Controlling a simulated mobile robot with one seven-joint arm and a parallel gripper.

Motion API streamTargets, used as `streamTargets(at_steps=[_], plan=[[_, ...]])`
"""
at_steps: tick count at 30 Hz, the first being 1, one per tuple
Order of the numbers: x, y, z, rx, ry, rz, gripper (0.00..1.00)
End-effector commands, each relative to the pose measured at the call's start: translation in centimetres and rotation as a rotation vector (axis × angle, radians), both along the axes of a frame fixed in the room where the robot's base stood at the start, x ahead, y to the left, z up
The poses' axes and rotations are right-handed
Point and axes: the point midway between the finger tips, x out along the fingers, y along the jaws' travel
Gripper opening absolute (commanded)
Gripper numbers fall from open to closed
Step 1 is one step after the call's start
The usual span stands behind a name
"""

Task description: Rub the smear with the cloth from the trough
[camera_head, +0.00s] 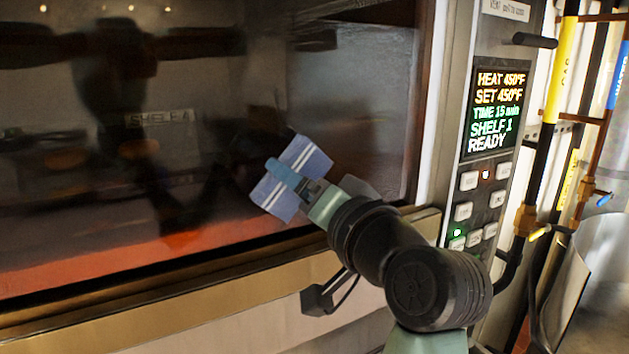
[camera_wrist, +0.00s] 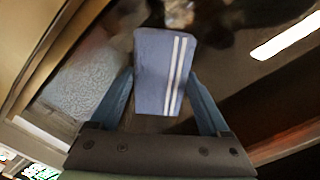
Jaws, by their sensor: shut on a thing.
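The cloth (camera_head: 304,159) is blue with white stripes and is held flat in my gripper (camera_head: 285,174) in front of the dark oven glass. In the wrist view, the cloth (camera_wrist: 155,75) sits between the two blue fingers of my gripper (camera_wrist: 162,95), which are shut on it. A pale grey, mottled patch (camera_wrist: 85,88) lies left of the cloth in the wrist view and looks like the smear. I cannot tell whether the cloth touches the glass. The trough is not clearly seen.
The oven glass (camera_head: 90,215) fills the left, with an orange glow low down. A brass-coloured sill (camera_head: 150,305) runs below it. The control panel (camera_head: 485,130) stands at the right, reading READY. Pipes (camera_head: 560,70) rise beyond it.

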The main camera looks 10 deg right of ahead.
Motion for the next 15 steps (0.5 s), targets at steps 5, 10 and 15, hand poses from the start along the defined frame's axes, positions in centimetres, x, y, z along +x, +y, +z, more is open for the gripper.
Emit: streamTargets(at_steps=[5, 10, 15], plan=[[-0.2, 0.6, 0.0, 0.000, 0.000, 0.000, 0.36], [-0.4, 1.3, 0.0, -0.001, 0.000, 0.001, 0.36], [-0.8, 2.7, 0.0, -0.001, -0.001, 0.002, 0.36]])
